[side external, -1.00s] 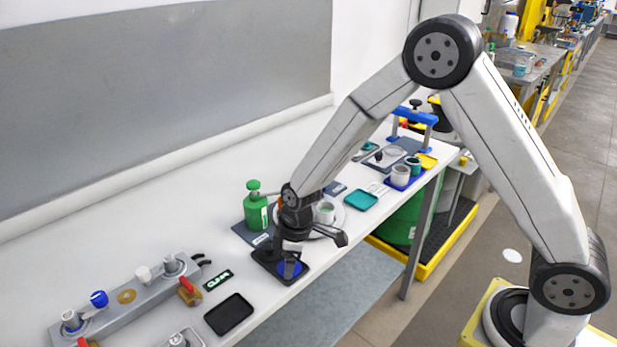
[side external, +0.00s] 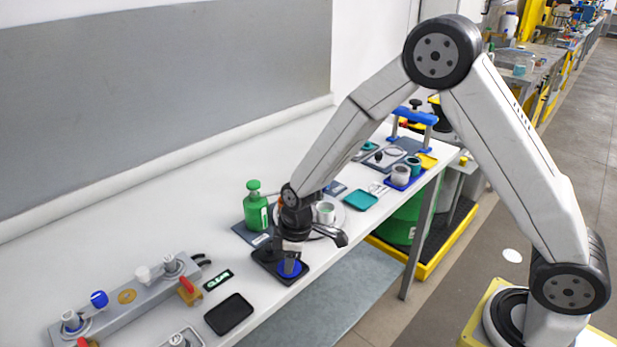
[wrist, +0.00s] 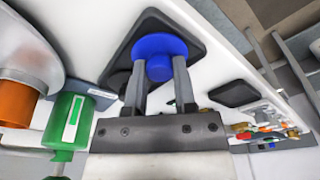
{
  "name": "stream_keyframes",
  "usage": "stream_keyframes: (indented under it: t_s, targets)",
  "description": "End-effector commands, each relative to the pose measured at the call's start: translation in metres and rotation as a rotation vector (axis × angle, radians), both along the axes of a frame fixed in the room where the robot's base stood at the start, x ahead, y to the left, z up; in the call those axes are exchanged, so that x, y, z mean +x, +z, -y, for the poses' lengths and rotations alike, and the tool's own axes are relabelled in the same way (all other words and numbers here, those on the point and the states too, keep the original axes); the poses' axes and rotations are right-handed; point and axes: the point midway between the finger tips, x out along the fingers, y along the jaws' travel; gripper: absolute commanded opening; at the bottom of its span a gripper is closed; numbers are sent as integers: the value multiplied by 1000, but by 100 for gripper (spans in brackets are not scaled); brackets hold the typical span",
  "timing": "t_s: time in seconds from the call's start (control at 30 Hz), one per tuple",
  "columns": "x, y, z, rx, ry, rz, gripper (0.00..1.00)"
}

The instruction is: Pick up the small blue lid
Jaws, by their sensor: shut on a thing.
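The small blue lid (wrist: 158,45) is a round disc with a knob on it, over a black tray (wrist: 196,24) in the wrist view. My gripper (wrist: 160,75) is shut on the lid's knob, one finger on each side. In the side external view the blue lid (side external: 289,268) shows beneath my gripper (side external: 291,261), over the black tray (side external: 262,257) near the table's front edge. I cannot tell whether the lid touches the tray or is slightly above it.
A green bottle (side external: 256,209) stands behind on a dark mat. A metal cup (side external: 325,213) on a plate is close beside my gripper. An empty black tray (side external: 229,314) and a grey valve rail (side external: 130,301) lie to the left.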

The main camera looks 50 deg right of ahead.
Motion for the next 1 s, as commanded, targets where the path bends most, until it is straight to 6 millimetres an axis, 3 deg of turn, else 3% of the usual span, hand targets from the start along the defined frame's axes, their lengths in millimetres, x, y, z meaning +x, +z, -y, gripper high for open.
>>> stream_keyframes:
  t_s: [0.27,0.57,1.0]
  targets:
    - [1,6,0,1,0,2,0]
    - [-1,34,0,1,1,1,0]
    - [-42,82,7,0,1,0,0]
